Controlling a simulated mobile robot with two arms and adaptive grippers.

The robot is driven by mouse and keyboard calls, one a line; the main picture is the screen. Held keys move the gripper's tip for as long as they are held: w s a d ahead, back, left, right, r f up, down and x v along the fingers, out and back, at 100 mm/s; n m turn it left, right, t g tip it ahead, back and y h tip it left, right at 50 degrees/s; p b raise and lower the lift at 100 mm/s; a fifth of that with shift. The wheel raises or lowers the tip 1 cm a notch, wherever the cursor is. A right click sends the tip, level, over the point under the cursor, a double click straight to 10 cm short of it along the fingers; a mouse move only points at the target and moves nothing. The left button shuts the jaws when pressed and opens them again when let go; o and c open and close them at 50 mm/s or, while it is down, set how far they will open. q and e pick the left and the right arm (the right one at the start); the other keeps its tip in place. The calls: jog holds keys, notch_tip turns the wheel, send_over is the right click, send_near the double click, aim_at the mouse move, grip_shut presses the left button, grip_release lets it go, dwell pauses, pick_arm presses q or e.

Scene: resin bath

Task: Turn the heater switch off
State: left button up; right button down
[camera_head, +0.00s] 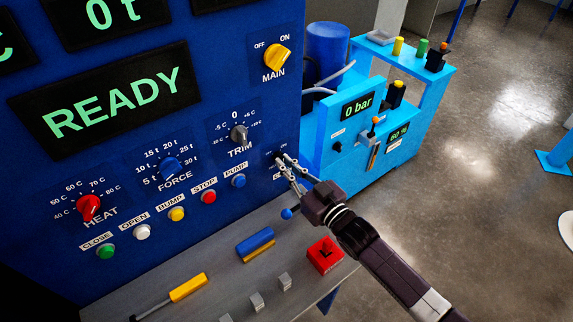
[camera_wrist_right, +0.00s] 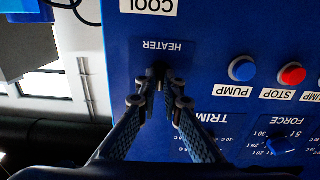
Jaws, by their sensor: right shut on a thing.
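The heater switch is a small dark knob (camera_wrist_right: 158,70) under the HEATER label (camera_wrist_right: 159,47) in the right wrist view, where the picture is upside down. It sits between my right gripper's fingertips (camera_wrist_right: 159,88), which are closed on it and hide most of it. In the head view my right gripper (camera_head: 284,163) reaches from the lower right to the blue panel, right of the TRIM knob (camera_head: 239,134). The fingers cover the switch there, so which way it points cannot be told. My left gripper is not in view.
Close by on the panel are the yellow MAIN switch (camera_head: 277,57), the blue PUMP button (camera_head: 238,180) and the red STOP button (camera_head: 208,196). A grey shelf below holds a red block (camera_head: 325,256) and a blue-yellow block (camera_head: 255,245). A light-blue unit (camera_head: 345,160) stands right.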

jog(key=shift+f+n+b, duration=0.1)
jog(key=shift+n+b, duration=0.3)
jog(key=shift+n, duration=3.9)
jog(key=c, duration=2.1)
grip_release()
jog(key=shift+s, duration=0.15)
jog(key=v, duration=1.2)
